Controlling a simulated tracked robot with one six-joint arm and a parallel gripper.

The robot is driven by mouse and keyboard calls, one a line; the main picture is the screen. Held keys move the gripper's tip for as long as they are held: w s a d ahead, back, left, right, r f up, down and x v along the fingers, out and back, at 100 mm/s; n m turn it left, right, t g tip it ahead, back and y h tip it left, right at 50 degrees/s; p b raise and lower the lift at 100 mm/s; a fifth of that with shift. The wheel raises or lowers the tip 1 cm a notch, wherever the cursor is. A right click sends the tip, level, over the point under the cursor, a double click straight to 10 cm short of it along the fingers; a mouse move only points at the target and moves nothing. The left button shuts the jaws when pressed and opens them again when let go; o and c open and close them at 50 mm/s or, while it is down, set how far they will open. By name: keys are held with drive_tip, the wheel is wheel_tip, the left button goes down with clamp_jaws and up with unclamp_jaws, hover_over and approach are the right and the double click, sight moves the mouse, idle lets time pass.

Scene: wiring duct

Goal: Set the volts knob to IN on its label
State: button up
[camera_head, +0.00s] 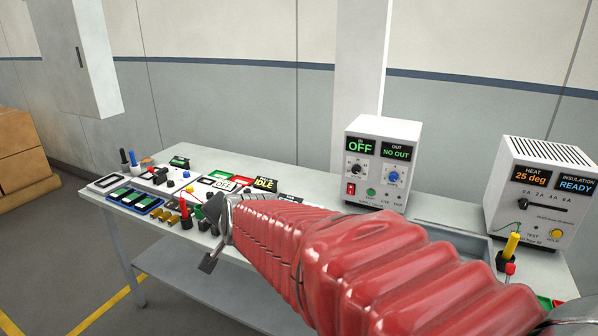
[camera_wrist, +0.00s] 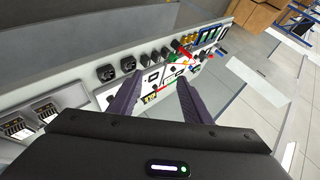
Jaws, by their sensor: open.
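A white instrument box (camera_head: 374,196) stands on the bench in the head view, with a green OFF display marked IN and a green NO OUT display marked OUT. Below them are a black knob (camera_head: 357,169) and a blue knob (camera_head: 393,177). Their small labels and pointer settings are too small to read, so I cannot tell which is the volts knob. My gripper (camera_wrist: 160,82) is open and empty in the wrist view, its two dark fingers apart above the bench items. In the head view it is left of the box, partly hidden by my red-sleeved arm.
A second white box (camera_head: 541,200) with HEAT and INSULATION displays stands at the right. A blue tray (camera_head: 135,201), tools and small panels crowd the bench's left end. The bench (camera_head: 290,178) has a bare strip left of the OFF box.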

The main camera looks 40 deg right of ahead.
drive_tip(key=w+d+m+t+h, duration=0.1)
drive_tip(key=w+d+m+h, duration=0.1)
drive_tip(key=w+d+m, duration=0.3)
drive_tip(key=w+d+m+h, duration=0.1)
drive_tip(key=w+d+m, duration=0.15)
drive_tip(key=d, duration=0.45)
drive_tip(key=m+g+h, duration=0.3)
drive_tip(key=m+h, duration=0.8)
drive_tip(key=m, duration=1.2)
approach(356, 171)
drive_tip(key=v, duration=0.6)
drive_tip(key=shift+w+d+f+n, duration=0.1)
drive_tip(key=shift+w+d+n, duration=0.05)
drive_tip(key=shift+w+n, duration=0.1)
drive_tip(key=shift+x, duration=6.9)
drive_tip(key=shift+c, duration=0.6)
